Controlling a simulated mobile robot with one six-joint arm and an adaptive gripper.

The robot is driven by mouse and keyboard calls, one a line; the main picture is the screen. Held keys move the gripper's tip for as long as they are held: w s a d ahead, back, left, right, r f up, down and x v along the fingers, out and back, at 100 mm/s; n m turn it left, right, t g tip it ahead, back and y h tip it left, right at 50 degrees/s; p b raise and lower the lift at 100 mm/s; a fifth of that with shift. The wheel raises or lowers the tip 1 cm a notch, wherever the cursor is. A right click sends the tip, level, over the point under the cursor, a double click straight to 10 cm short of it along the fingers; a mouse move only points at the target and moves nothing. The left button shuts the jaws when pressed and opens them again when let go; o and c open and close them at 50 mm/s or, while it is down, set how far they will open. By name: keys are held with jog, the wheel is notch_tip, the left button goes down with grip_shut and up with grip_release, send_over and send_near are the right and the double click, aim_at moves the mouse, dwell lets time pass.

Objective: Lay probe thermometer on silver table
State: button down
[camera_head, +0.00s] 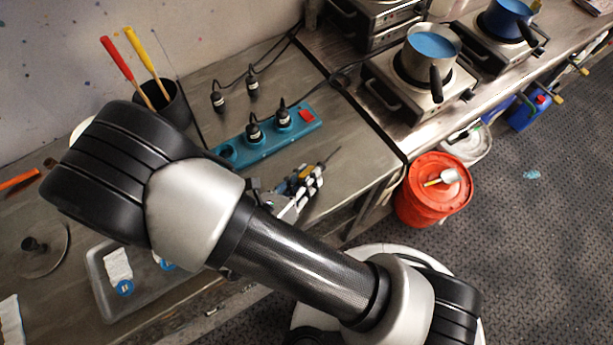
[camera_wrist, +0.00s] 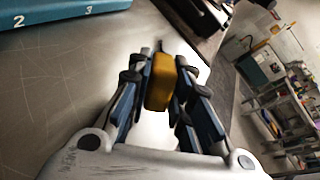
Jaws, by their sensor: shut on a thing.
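My gripper (camera_head: 308,181) is shut on the probe thermometer. In the wrist view the thermometer is a yellow block (camera_wrist: 160,82) between the fingers, with a dark thin end pointing away. In the head view its yellow body (camera_head: 304,173) shows in part and a thin dark probe sticks out up and right; the fingers hide the rest. The silver table (camera_head: 352,150) is a scratched metal top below and around the gripper, also in the wrist view (camera_wrist: 75,75). The gripper is near the table's front edge; I cannot tell whether the thermometer touches the top.
A blue power strip (camera_head: 268,135) with black plugs lies behind the gripper. Two loose plugs (camera_head: 218,101) lie farther back. Hotplates with a pot (camera_head: 432,52) stand to the right. A red bucket (camera_head: 432,190) is on the floor. A grey tray (camera_head: 105,285) is at left.

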jog(key=c, duration=1.4)
grip_release()
jog(key=shift+o, duration=0.2)
jog(key=v, duration=1.2)
jog(key=shift+d+r, duration=0.1)
jog(key=shift+r, duration=0.05)
